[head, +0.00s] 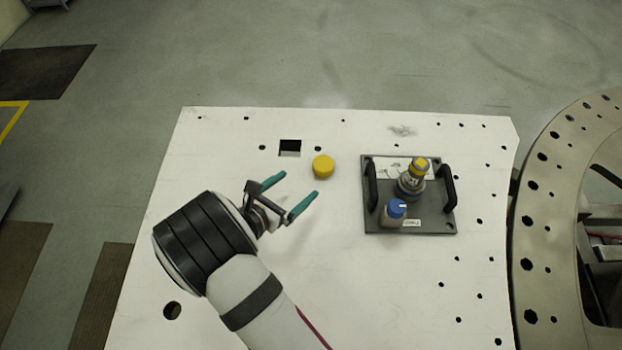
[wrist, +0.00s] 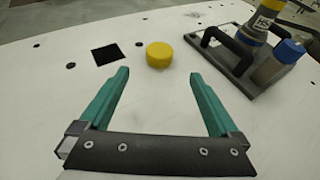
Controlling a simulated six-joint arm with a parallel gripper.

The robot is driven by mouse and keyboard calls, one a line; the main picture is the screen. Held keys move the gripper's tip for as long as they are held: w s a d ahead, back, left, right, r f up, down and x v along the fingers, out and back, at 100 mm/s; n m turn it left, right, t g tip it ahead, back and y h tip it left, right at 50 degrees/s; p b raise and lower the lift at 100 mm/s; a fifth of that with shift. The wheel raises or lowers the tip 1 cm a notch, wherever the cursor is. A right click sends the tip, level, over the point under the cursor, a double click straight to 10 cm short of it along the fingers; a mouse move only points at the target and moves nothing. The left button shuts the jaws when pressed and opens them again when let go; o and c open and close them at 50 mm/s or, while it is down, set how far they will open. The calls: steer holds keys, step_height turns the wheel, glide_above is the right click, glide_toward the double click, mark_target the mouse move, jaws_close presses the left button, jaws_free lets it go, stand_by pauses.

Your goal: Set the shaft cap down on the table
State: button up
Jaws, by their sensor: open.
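The shaft cap, a short yellow cylinder (head: 323,167), lies on the white table (head: 240,150), just right of a square black hole. It also shows in the wrist view (wrist: 159,54), beyond my fingertips and between their lines. My gripper (head: 295,184) is open and empty, with teal fingers apart. It is to the lower left of the cap and not touching it. The dark turret plate (head: 433,222) sits on the table to the right. It bears a metal shaft with a yellow-marked top (head: 418,168) and a blue-capped post (head: 396,209).
Two black handles (head: 448,186) stand up from the plate's sides. The square hole (head: 290,147) and several small round holes pierce the table. A large metal ring (head: 534,210) stands beyond the table's right edge. The table between cap and plate is clear.

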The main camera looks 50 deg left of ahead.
steer(key=shift+s, duration=0.15)
steer(key=w+d+r+m+g+h, duration=0.25)
steer(key=w+d+r+m, duration=0.2)
steer(key=d, duration=0.35)
steer(key=w+d+r+m+g+h, duration=0.1)
steer(key=w+d+r+m+h, duration=0.25)
steer(key=d+m, duration=0.3)
steer(key=w+d+r+m+g+h, duration=0.1)
steer(key=w+d+r+m+h, duration=0.2)
steer(key=d+m, duration=0.35)
steer(key=s+d+r+m+g, duration=0.3)
steer(key=s+d+m+g, duration=0.15)
steer(key=d+m, duration=0.4)
steer(key=s+d+r+m+g, duration=0.2)
steer(key=s+d+m+g, duration=0.25)
steer(key=d, duration=0.65)
steer(key=s+a+r+m+y, duration=0.1)
steer(key=s+m+y, duration=0.7)
steer(key=m, duration=0.5)
steer(key=shift+s+a+r, duration=0.25)
steer(key=shift+s+r, duration=0.05)
steer(key=shift+s, duration=0.55)
